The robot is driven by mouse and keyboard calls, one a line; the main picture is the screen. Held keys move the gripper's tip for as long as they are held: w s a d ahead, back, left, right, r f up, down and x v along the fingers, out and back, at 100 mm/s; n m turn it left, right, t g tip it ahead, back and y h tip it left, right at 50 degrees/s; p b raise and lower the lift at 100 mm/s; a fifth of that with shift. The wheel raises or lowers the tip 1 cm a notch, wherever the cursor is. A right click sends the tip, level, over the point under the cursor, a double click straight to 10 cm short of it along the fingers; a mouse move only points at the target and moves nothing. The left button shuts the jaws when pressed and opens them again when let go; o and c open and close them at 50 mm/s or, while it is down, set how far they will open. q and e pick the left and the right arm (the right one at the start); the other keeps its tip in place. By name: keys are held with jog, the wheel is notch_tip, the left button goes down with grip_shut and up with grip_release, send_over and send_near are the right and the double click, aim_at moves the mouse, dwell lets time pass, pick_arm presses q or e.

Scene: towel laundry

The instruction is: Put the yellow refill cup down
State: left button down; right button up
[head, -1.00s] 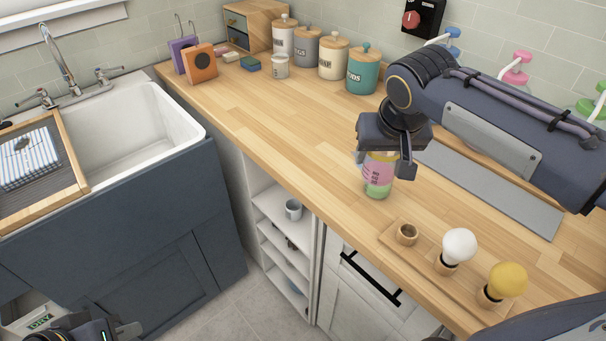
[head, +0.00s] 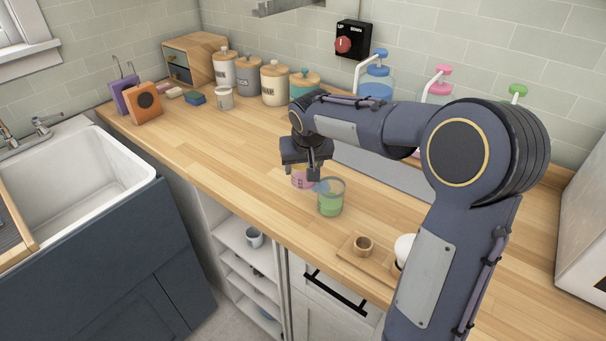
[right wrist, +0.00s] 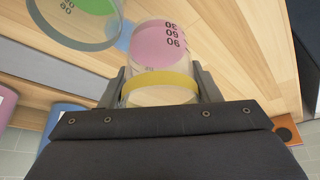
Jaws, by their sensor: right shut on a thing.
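My right gripper (head: 303,169) is shut on a clear cup with a yellow band, the yellow refill cup (right wrist: 160,92), whose band shows between both fingers in the right wrist view. A pink part with printed numbers (right wrist: 165,45) shows just beyond the band; I cannot tell whether it is the same cup or another. Pink also shows below the gripper in the head view (head: 301,180). A clear cup with green in it (head: 331,203) stands upright on the counter, just right of the gripper. Whether the held cup touches the counter is unclear. My left gripper is out of view.
The wooden counter (head: 235,150) is clear to the left of the gripper. A wooden holder (head: 350,251) lies near the front edge. Pump bottles (head: 376,84) stand by the wall, canisters (head: 274,85) at the back. A sink (head: 75,175) is at left.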

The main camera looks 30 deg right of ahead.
aim_at(303, 176)
jog(key=x, duration=0.4)
jog(key=shift+s+f, duration=0.1)
jog(key=shift+s, duration=0.2)
jog(key=shift+f, duration=0.25)
jog(key=shift+f, duration=0.15)
jog(key=o, duration=1)
jog(key=shift+c, duration=0.2)
